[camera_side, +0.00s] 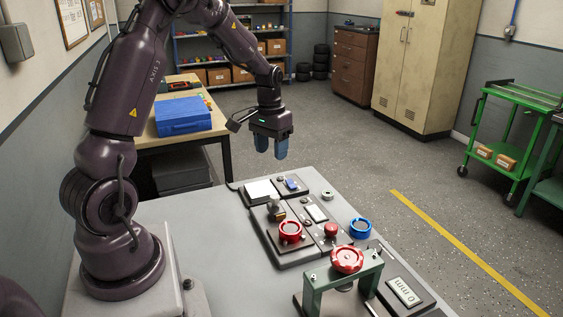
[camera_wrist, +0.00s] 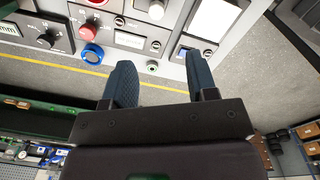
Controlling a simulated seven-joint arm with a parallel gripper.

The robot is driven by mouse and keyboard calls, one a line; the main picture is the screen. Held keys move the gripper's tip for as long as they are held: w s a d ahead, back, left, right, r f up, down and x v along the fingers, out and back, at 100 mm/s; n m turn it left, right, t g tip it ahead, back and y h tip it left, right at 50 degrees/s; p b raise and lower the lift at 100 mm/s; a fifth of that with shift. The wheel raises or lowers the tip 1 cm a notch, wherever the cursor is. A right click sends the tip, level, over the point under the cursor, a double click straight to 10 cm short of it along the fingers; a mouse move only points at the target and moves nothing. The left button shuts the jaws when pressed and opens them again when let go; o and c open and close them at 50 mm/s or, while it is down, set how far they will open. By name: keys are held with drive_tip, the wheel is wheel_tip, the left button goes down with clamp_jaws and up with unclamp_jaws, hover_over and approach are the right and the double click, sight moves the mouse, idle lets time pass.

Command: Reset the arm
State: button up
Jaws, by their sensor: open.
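My gripper (camera_side: 270,148) is open and empty. In the side view it hangs with its blue fingers pointing down, above and beyond the far end of the grey bench (camera_side: 200,225). In the wrist view the two fingers of my gripper (camera_wrist: 162,85) stand apart with grey floor showing between them. The control panels (camera_side: 283,256) on the bench lie nearer the side camera than the gripper.
A red handwheel (camera_side: 347,260) stands on a green bracket (camera_side: 312,290) at the bench front, beside a small display (camera_side: 404,292). A blue case (camera_side: 183,115) lies on a wooden table behind. A green cart (camera_side: 515,125) stands at right. The floor between is clear.

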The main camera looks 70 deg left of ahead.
drive_tip(key=s+d+r+m+t, duration=0.2)
drive_tip(key=s+d+r, duration=0.5)
drive_tip(key=d, duration=0.4)
drive_tip(key=s+d+r+m+t, duration=0.3)
drive_tip(key=s+d+r, duration=0.4)
drive_tip(key=d, duration=0.5)
drive_tip(key=shift+d+r+m, duration=0.15)
drive_tip(key=shift+r+m, duration=0.15)
drive_tip(key=shift+r, duration=0.6)
